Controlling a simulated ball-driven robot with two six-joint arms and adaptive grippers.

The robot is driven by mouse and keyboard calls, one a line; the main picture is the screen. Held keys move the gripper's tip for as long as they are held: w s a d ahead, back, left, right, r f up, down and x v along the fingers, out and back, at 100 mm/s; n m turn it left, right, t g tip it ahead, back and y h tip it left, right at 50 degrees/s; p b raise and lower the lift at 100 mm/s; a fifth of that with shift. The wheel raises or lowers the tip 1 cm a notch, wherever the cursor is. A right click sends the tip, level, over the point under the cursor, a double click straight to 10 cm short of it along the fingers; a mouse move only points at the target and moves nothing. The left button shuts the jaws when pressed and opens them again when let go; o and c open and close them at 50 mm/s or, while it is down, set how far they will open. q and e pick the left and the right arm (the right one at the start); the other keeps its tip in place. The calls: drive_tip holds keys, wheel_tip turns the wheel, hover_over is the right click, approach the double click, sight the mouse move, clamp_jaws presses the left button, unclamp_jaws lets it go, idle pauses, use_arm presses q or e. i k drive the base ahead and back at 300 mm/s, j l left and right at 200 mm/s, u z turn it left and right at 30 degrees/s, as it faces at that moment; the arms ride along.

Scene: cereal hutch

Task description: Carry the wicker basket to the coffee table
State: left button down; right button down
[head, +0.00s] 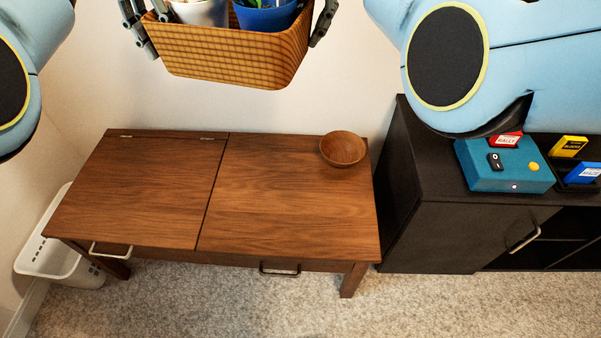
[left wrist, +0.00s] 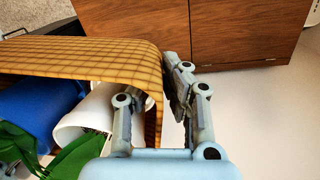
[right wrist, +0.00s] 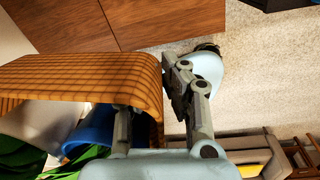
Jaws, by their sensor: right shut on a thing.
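The wicker basket (head: 225,55) is held in the air at the top of the head view, above and behind the coffee table (head: 290,205). It looks roughly level and contains a white container (head: 203,12), a blue container (head: 266,17) and green items. My left gripper (head: 146,28) is shut on the basket's left end wall, one finger inside and one outside, as the left wrist view (left wrist: 160,100) shows. My right gripper (head: 322,22) is shut on the right end wall, also seen in the right wrist view (right wrist: 150,100). The basket's top is cut off in the head view.
A wooden bowl (head: 342,148) stands at the table's back right corner; the rest of the tabletop is clear. A white laundry basket (head: 60,262) is left of the table. A black cabinet (head: 440,200) with a teal box (head: 500,172) on it stands to the right.

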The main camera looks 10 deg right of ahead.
sight(272, 208)
drive_tip(key=k+l, duration=0.1)
drive_tip(key=k, duration=0.9)
